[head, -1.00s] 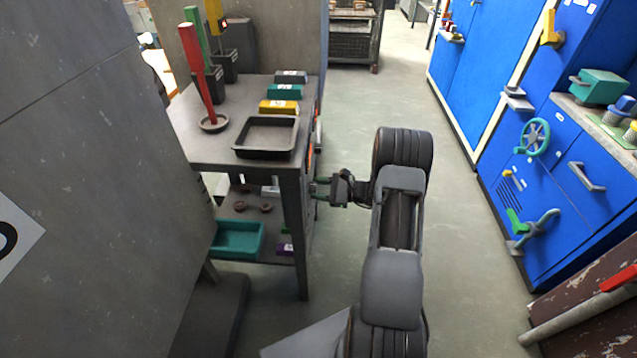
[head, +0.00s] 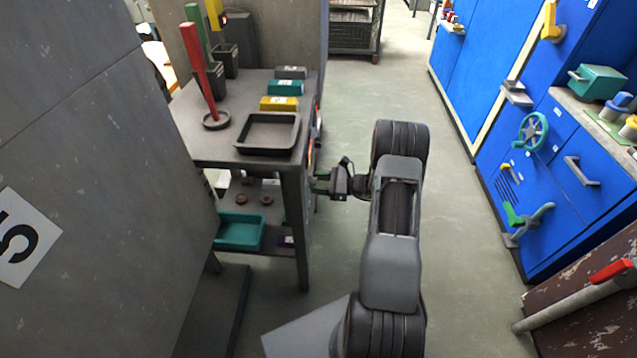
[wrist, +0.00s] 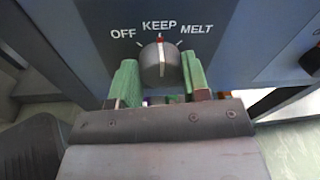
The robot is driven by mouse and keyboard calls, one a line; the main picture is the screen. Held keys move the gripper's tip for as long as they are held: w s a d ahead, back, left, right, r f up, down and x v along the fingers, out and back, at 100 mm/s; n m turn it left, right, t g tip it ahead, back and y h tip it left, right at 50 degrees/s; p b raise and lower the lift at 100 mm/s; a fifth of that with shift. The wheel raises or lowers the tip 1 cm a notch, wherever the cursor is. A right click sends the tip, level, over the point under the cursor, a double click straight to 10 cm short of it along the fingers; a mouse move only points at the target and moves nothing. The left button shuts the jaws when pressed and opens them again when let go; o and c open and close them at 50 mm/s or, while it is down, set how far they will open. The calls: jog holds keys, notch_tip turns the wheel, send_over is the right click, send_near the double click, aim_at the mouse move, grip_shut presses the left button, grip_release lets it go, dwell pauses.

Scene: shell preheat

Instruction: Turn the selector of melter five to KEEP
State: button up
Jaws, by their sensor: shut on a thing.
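The selector (wrist: 158,66) is a dark grey round knob on a dark panel marked OFF, KEEP and MELT from left to right. Its red mark is at the top and points up at KEEP. My gripper (wrist: 160,76) has its two green fingers on either side of the knob, shut on it. In the head view my gripper (head: 321,185) is at the right side of the grey bench, and the knob is hidden there. A plate with a 5 (head: 20,238) is on the large grey housing at the left.
The bench (head: 200,148) carries a black tray (head: 267,134), coloured blocks and upright coloured handles. A teal tray (head: 240,232) is on its lower shelf. Another dark knob (wrist: 312,62) is at the wrist view's right edge. Floor is clear between my arm and the blue cabinets (head: 553,185).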

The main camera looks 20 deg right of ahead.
jog(key=o, duration=0.9)
jog(key=p+v, duration=0.1)
jog(key=v, duration=1.2)
jog(key=shift+s+d+p, duration=0.2)
jog(key=shift+d+p, duration=0.1)
jog(key=shift+p, duration=0.1)
